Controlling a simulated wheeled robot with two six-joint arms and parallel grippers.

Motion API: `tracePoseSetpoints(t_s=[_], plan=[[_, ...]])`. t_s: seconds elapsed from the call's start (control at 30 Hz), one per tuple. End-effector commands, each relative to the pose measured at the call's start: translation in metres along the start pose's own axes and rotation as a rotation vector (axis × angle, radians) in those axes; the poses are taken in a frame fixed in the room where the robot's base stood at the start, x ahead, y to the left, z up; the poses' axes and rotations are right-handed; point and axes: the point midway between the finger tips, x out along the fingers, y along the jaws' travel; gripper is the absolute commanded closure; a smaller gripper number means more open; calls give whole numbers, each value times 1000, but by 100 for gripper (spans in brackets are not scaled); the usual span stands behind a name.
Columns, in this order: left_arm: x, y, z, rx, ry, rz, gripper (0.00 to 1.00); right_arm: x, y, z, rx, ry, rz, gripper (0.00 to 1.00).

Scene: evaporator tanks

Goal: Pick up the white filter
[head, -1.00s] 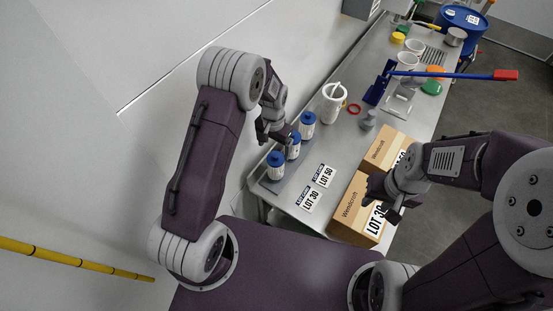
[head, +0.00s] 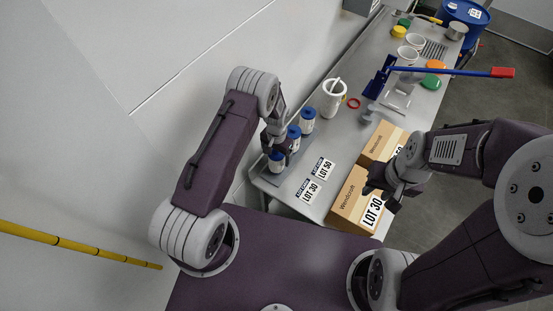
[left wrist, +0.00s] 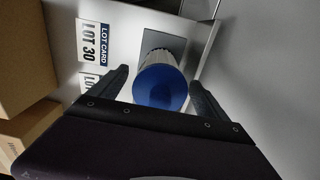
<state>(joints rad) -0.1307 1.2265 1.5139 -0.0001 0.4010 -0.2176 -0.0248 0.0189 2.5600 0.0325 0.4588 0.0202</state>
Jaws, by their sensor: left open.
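In the left wrist view a blue-capped filter with a white ribbed body (left wrist: 158,84) sits between the open fingers of the left gripper (left wrist: 160,78), with no clear contact. My right gripper (head: 383,194) is over the front box, its fingers apart.
Two cardboard boxes, a front one (head: 346,205) and a rear one (head: 378,147), stand at the right. Lot cards (head: 310,190) lie flat between filters and boxes. A white jug (head: 333,98), a red ring (head: 353,103) and a blue-handled tool (head: 440,72) are farther back.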

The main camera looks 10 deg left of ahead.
Motion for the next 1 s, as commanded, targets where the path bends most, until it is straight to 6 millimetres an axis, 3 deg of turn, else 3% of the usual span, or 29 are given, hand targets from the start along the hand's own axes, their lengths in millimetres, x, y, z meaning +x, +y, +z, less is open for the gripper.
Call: tracePoseSetpoints(t_s=[0.17,0.43,0.77,1.0], plan=[[0,0,0,0,0,0,13,1,0,0,0,0,0,64],[0,0,0,0,0,0,88,1,0,0,0,0,0,64],[-8,0,-1,0,2,-1,88,3,0,0,0,0,0,64],[-49,0,-2,0,6,-1,88,13,0,1,0,0,0,64]])
